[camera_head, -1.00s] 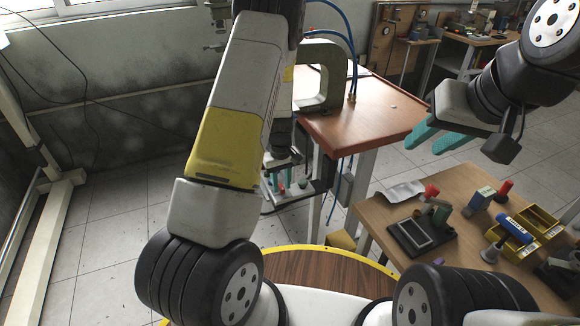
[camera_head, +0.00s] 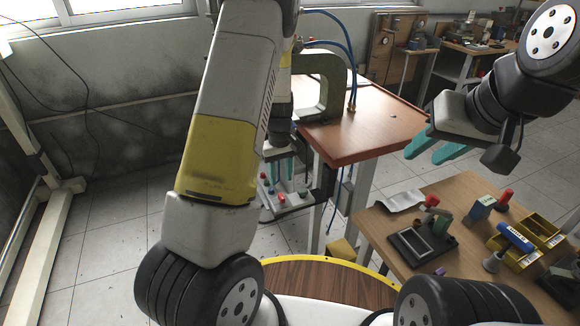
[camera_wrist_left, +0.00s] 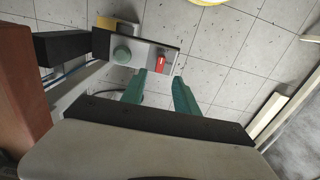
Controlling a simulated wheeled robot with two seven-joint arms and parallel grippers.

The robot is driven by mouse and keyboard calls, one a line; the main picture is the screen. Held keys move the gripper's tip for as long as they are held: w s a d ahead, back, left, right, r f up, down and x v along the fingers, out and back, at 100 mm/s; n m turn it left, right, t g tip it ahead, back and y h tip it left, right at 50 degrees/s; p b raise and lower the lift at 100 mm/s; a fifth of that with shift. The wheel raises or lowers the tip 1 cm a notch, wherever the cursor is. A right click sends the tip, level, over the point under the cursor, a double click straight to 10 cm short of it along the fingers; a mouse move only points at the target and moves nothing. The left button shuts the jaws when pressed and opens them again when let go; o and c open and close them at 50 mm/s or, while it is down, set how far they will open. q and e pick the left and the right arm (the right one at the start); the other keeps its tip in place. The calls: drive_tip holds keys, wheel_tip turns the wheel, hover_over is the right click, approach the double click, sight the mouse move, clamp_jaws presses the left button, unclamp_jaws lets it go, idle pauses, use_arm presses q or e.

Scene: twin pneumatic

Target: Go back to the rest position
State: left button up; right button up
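My left gripper (camera_head: 282,177) hangs fingers-down over the control box (camera_head: 290,203) beside the press table. In the left wrist view its teal fingers (camera_wrist_left: 160,84) are apart with nothing between them. The control box (camera_wrist_left: 147,50) lies just beyond the fingertips there, with a green button (camera_wrist_left: 122,55) and a red switch (camera_wrist_left: 161,62). No contact with the box shows. My right gripper (camera_head: 422,156) is raised at the right, above the floor between the tables. Its teal fingers are apart and empty.
The press table (camera_head: 372,125) carries a green-grey C-frame (camera_head: 332,85) with blue hoses close to my left arm. A wooden workbench (camera_head: 390,250) at the lower right holds a black tray (camera_head: 422,244), yellow bins (camera_head: 540,232) and small tools.

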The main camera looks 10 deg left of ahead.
use_arm(q)
drive_tip(key=s+d+r+m+t+h, duration=0.15)
drive_tip(key=s+r, duration=0.25)
drive_tip(key=r, duration=0.6)
drive_tip(key=s+d+r+m+t+h, duration=0.15)
drive_tip(key=s+r, duration=0.25)
drive_tip(key=r, duration=0.5)
drive_tip(key=s+r+m+t, duration=0.1)
drive_tip(key=s+r+m, duration=0.1)
drive_tip(key=s+r, duration=0.3)
drive_tip(key=s+r+m+t, duration=0.2)
drive_tip(key=s+r, duration=0.4)
drive_tip(key=s, duration=0.5)
drive_tip(key=shift+a+m+y, duration=0.25)
drive_tip(key=shift+m+y, duration=0.05)
drive_tip(key=shift+y, duration=0.1)
